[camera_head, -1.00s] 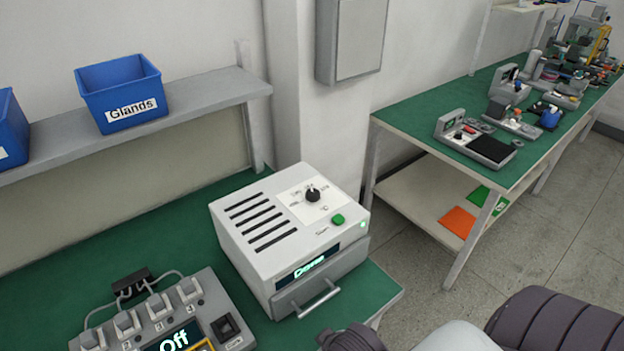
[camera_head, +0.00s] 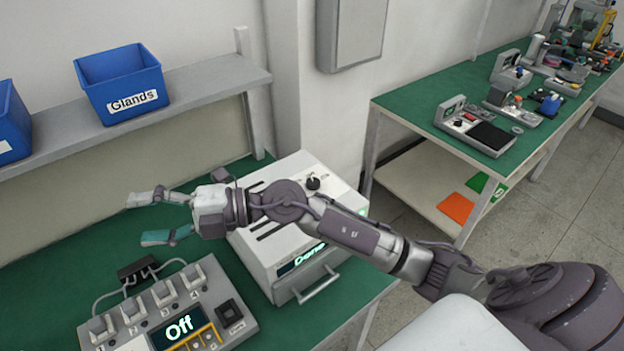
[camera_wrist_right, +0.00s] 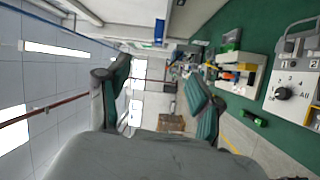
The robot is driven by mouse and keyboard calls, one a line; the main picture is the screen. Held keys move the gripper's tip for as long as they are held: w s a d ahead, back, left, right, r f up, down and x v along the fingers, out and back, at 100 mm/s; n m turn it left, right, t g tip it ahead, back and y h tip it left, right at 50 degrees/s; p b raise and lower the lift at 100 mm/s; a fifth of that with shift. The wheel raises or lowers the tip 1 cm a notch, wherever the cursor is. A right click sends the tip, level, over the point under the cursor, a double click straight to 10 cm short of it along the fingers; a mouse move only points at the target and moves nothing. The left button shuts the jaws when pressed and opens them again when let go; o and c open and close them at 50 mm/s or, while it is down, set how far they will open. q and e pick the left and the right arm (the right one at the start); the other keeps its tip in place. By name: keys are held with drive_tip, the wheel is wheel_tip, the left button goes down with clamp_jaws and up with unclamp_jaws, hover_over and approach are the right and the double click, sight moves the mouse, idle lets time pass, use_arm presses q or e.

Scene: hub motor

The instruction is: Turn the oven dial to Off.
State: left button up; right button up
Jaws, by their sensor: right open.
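The white oven (camera_head: 290,275) stands on the green bench in the head view, its front display reading "Done". Its black dial (camera_head: 313,183) is on the top panel, partly bordered by my right arm, which crosses over the oven. The dial's setting is too small to read. My right gripper (camera_head: 155,217) is open and empty, left of the oven above the green bench, with its fingers pointing left, away from the dial. The wrist view also shows the open fingers of the right gripper (camera_wrist_right: 160,95) with nothing between them. My left gripper is not in view.
A switch box (camera_head: 165,315) with a display reading "Off" sits in front left of the oven. A blue bin (camera_head: 120,85) labelled "Glands" stands on the shelf (camera_head: 200,95) behind. Another bench (camera_head: 410,100) with equipment stands at right.

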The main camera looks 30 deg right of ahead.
wheel_tip(320, 180, down, 6)
drive_tip(key=w+d+r+n+g+h, duration=0.1)
drive_tip(key=w+d+n+g+h, duration=0.1)
drive_tip(key=h, duration=0.2)
drive_tip(key=m+g+h, duration=0.2)
drive_tip(key=m+h, duration=0.4)
drive_tip(key=h, duration=1.1)
approach(313, 182)
drive_tip(key=p+x, duration=0.4)
drive_tip(key=x, duration=0.4)
drive_tip(key=shift+p, duration=0.35)
drive_tip(key=shift+w+d+f, duration=0.15)
drive_tip(key=shift+f, duration=0.2)
drive_tip(key=shift+c, duration=0.2)
drive_tip(key=shift+t, duration=0.3)
drive_tip(key=c, duration=1.1)
